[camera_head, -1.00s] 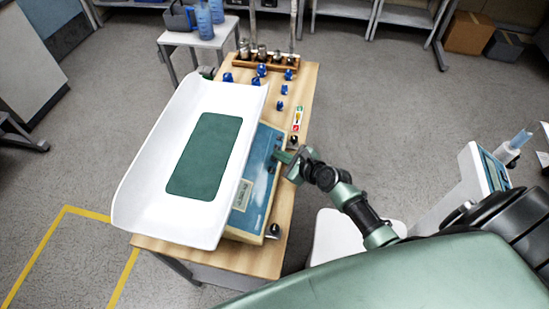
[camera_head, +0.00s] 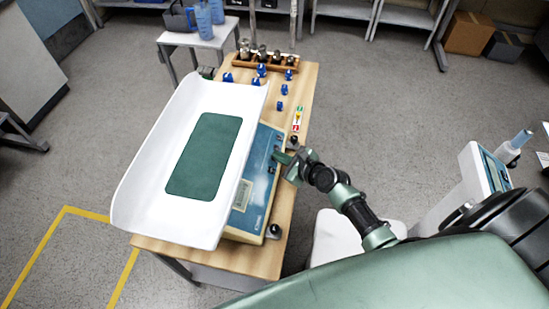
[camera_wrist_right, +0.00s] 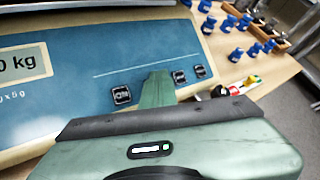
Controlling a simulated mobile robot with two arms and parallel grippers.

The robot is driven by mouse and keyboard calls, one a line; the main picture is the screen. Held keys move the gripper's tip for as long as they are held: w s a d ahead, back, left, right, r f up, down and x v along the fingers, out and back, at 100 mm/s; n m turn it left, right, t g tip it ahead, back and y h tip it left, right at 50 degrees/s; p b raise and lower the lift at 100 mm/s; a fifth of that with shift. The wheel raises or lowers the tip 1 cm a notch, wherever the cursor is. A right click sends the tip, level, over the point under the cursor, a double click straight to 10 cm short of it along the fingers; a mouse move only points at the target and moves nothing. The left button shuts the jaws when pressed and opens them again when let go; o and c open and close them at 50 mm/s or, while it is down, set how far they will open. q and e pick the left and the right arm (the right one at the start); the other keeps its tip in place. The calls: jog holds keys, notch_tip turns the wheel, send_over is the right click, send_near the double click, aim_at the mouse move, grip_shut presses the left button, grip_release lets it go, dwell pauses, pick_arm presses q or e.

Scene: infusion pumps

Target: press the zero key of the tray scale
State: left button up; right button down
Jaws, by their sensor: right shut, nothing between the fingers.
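The tray scale has a white curved tray (camera_head: 150,160) with a green mat (camera_head: 205,155) and a blue front panel (camera_head: 255,185). In the right wrist view the blue panel (camera_wrist_right: 60,110) shows a display (camera_wrist_right: 22,65) ending in "0 kg". A dark key (camera_wrist_right: 122,95) sits left of my fingers and two more keys (camera_wrist_right: 180,77) sit right of them. My right gripper (camera_head: 281,158) is shut and empty, with its fingertips at the panel (camera_wrist_right: 157,82), between the keys. I cannot tell whether they touch it. My left gripper is not in view.
The scale stands on a wooden table (camera_head: 300,100). Several blue pieces (camera_head: 280,105) and a wooden block with metal weights (camera_head: 268,60) lie at its far end. A small table (camera_head: 200,38) with blue bottles stands behind. Another device (camera_head: 485,170) stands at the right.

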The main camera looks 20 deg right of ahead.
jog(key=shift+r, duration=0.1)
jog(key=shift+s+d+r+p, duration=0.25)
jog(key=shift+r+p, duration=0.35)
jog(key=shift+p, duration=0.15)
jog(key=shift+r, duration=0.1)
jog(key=r+p, duration=0.1)
jog(key=d+r+p, duration=0.1)
jog(key=r+p, duration=0.1)
jog(key=s+r+p, duration=0.1)
jog(key=shift+d+r, duration=0.2)
jog(key=shift+d, duration=0.05)
jog(key=shift+s+f, duration=0.1)
dwell(0.5)
